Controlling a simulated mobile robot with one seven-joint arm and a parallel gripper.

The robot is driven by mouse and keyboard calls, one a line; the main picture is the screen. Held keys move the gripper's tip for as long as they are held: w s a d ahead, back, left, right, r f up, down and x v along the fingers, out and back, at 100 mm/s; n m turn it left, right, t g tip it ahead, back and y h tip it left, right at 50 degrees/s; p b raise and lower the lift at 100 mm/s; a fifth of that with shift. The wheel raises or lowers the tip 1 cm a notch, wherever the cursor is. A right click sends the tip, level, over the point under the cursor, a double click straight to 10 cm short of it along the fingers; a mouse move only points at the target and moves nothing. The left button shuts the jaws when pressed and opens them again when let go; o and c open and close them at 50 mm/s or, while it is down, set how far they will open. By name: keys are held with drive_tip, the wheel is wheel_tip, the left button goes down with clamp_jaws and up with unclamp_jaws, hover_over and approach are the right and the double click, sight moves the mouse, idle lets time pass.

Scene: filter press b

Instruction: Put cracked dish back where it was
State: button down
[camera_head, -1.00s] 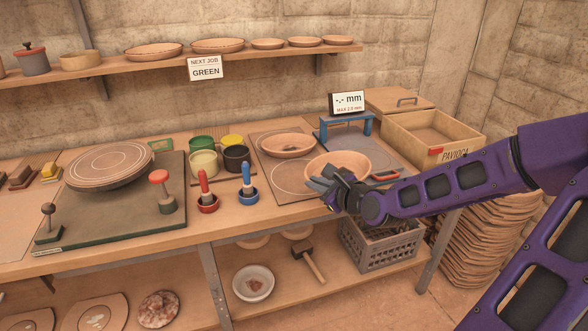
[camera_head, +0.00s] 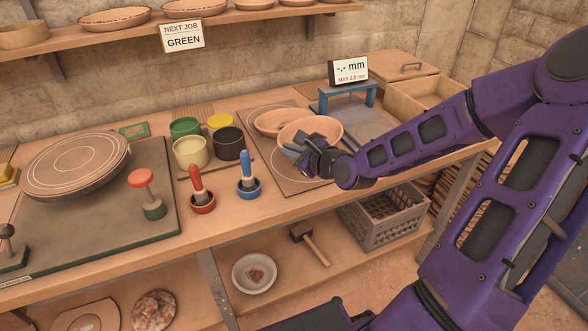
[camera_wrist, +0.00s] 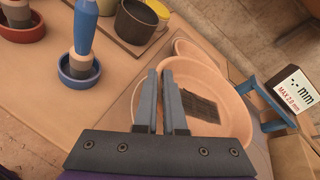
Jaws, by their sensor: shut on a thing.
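My gripper (camera_head: 303,157) is shut on the near rim of a shallow terracotta dish (camera_head: 318,130), held over the marked board (camera_head: 258,158). In the wrist view the fingers (camera_wrist: 160,98) pinch the rim of this dish (camera_wrist: 235,118), and a dark patch lies on its inside. I cannot make out a crack. A second terracotta dish (camera_head: 268,121) is on the board just behind and left of the held one, partly hidden by it. In the wrist view it shows at the upper edge (camera_wrist: 187,47). Whether the two dishes touch is unclear.
A blue gauge stand (camera_head: 345,94) with a display (camera_head: 348,70) is behind to the right. Red (camera_head: 202,201) and blue (camera_head: 248,187) cups with brushes and several glaze pots (camera_head: 191,152) are to the left. A grey crate (camera_head: 385,212) is below.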

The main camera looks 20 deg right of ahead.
sight(289, 181)
drive_tip(key=shift+f+b, duration=1.15)
drive_tip(key=shift+f, duration=1.95)
drive_tip(key=shift+f, duration=0.1)
drive_tip(key=c, duration=1)
unclamp_jaws()
